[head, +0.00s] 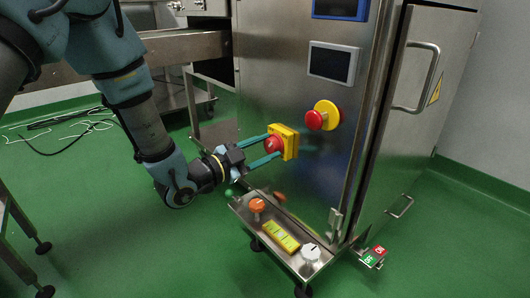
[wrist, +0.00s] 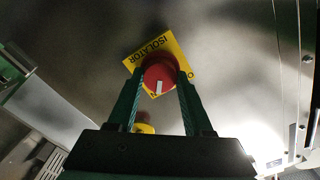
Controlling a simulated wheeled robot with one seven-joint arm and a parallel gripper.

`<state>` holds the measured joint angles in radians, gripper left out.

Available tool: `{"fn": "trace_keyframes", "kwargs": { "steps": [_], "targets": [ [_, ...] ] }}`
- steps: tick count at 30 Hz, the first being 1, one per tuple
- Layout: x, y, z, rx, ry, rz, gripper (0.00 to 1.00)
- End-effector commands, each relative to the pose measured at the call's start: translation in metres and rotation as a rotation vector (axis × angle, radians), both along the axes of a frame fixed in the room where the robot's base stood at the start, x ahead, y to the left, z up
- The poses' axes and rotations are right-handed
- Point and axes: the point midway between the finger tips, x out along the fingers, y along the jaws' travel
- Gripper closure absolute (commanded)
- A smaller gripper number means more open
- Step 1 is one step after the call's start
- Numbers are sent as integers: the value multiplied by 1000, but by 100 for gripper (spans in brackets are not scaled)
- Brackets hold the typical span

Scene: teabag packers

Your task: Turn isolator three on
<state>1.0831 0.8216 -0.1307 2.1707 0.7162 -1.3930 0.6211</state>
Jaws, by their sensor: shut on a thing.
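The isolator is a yellow plate (head: 290,139) with a round red knob (head: 273,146), mounted on the steel cabinet's front. The wrist view shows the plate (wrist: 146,58) with the word ISOLATOR upside down and other letters partly covered. The red knob (wrist: 161,72) carries a white mark that points down in that picture. My gripper (head: 272,147) has its two green fingers on either side of the knob and is shut on it. The fingers also show in the wrist view (wrist: 160,84). No number three is readable on the plate.
A red button on a yellow disc (head: 327,108) and a dark screen (head: 332,63) are above and right of the isolator. A steel shelf (head: 262,234) below bears an orange knob (head: 257,205), a yellow panel (head: 281,237) and a white dial (head: 310,252). A red-green sign (head: 374,256) is low right.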

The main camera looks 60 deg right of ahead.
Motion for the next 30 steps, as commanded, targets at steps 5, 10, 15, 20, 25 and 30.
{"fn": "trace_keyframes", "kwargs": {
  "steps": [5,10,15,20,25,30],
  "targets": [
    [0,1,-2,-24,-81,1,100],
    [0,1,-2,-38,-126,0,100],
    [0,1,-1,-43,-144,1,100],
    [0,1,-1,-44,-147,1,100],
    [0,1,-1,-43,-147,0,100],
    [0,1,-1,-43,-146,1,35]
  ]
}}
